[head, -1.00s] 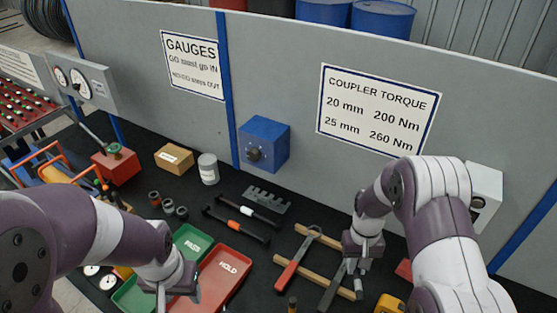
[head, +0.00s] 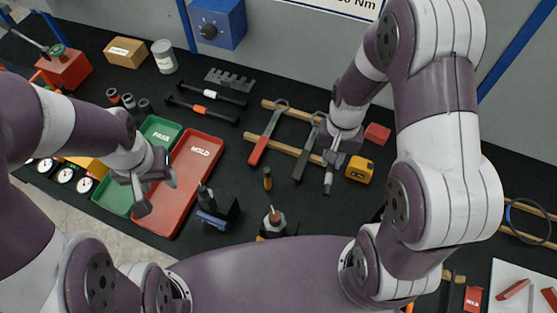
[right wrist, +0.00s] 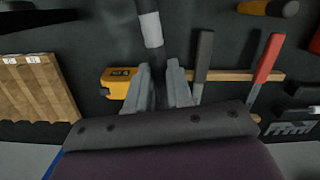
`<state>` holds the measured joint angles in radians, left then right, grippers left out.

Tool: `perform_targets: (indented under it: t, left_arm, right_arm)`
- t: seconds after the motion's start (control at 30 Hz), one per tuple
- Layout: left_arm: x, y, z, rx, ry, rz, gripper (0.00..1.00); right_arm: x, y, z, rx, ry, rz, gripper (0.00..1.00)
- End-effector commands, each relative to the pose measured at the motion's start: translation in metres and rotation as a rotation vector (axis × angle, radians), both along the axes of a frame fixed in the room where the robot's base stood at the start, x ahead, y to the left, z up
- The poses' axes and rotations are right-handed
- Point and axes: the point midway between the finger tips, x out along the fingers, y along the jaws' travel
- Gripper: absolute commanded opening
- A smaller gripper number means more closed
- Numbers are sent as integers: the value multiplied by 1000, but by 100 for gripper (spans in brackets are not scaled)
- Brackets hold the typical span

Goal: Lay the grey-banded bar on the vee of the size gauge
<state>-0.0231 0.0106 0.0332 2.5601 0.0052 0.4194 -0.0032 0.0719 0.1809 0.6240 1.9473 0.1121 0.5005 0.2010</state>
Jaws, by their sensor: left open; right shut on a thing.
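My right gripper (head: 329,160) is shut on the grey-banded bar (head: 328,181), just right of the dark-handled tool. In the right wrist view the dark bar with its pale grey band (right wrist: 151,30) runs up from between the fingers (right wrist: 158,85). Its lower part is hidden by the gripper. My left gripper (head: 156,192) is open and empty above the green and red trays. A dark block with a blue part (head: 217,210) stands at the front of the table; I cannot tell whether it is the size gauge. A grey notched plate (head: 229,80) lies near the back panel.
A red-handled tool (head: 259,150) and a dark-handled tool (head: 303,165) lie across wooden strips (head: 290,148). A yellow tape measure (head: 359,169) is right of my right gripper. A red tray (head: 190,180) and green tray (head: 112,198) are at left. Two banded bars (head: 200,109) lie behind.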

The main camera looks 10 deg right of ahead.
Motion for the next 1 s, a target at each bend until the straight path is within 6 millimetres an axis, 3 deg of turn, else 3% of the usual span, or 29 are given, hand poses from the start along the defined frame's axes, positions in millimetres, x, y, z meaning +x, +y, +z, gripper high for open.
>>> perform_targets:
  t: [0.17, 0.33, 0.5, 0.83, 1.0]
  left_arm:
    - [0, 0, 0, 0, 0, 0, 48]
    - [0, 0, 0, 0, 0, 0, 48]
    - [0, 0, 1, 0, 0, 0, 48]
    - [0, 0, -2, 0, 0, 0, 48]
    - [0, 0, -1, 0, 0, 0, 48]
  right_arm:
    - [-26, 3, -7, -7, 19, -138, 0]
    - [-22, 3, -14, -12, 8, -178, 0]
    - [-23, 3, -52, -12, 11, -178, 0]
    - [-22, 3, -102, -12, 10, -175, 0]
    - [-22, 3, -108, -12, 5, -175, 0]
